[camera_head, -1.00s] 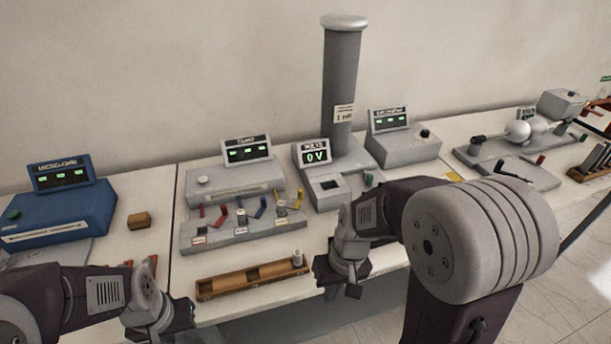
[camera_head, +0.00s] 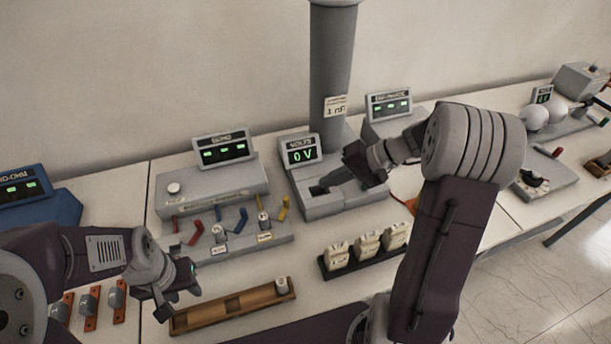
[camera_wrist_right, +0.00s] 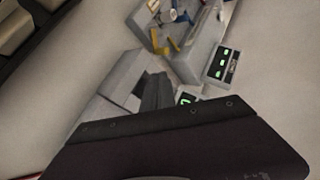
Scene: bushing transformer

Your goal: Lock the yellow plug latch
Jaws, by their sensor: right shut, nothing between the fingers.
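The yellow latch (camera_head: 284,207) is a small lever at the right end of a grey plug panel (camera_head: 215,257); it points up at a slant. It also shows, bent, in the right wrist view (camera_wrist_right: 170,47). Beside it stands a white plug (camera_head: 263,222). A blue lever (camera_head: 242,218) and red levers (camera_head: 195,233) are further left on the panel. My right gripper (camera_head: 350,168) is shut and empty, to the right of the latch and near the 0 V unit (camera_head: 302,152).
A wooden tray (camera_head: 202,318) with one small white piece (camera_head: 281,285) lies in front of the panel. A black rack (camera_head: 328,271) of several cream blocks stands to its right. Bare table lies between panel and rack.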

